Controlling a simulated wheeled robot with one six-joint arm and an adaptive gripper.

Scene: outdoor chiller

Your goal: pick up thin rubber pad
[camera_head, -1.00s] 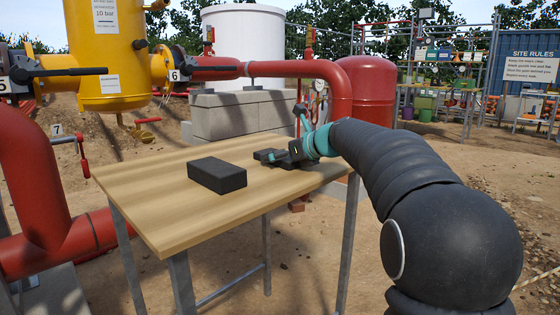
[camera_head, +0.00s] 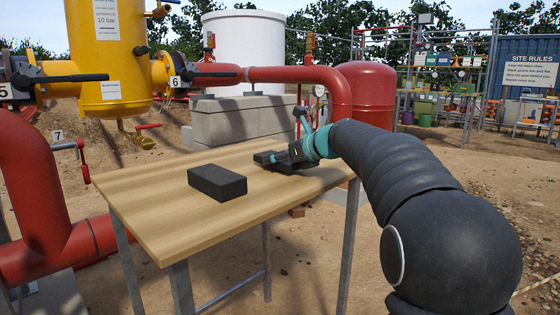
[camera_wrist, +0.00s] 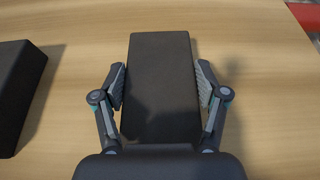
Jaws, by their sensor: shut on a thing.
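A thin dark rubber pad (camera_wrist: 161,85) lies between my two fingers in the wrist view, its long side pointing away from my palm. My gripper (camera_wrist: 161,88) is shut on it, with a finger pad against each long edge. In the head view my gripper (camera_head: 279,158) is low at the right part of the wooden table (camera_head: 165,212), with the pad mostly hidden in it. I cannot tell whether the pad touches the table.
A thicker black block (camera_head: 217,182) lies on the table left of my gripper, and also shows at the left of the wrist view (camera_wrist: 18,90). The table's front is clear. Red pipes (camera_head: 300,70) and a red tank (camera_head: 368,97) stand behind.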

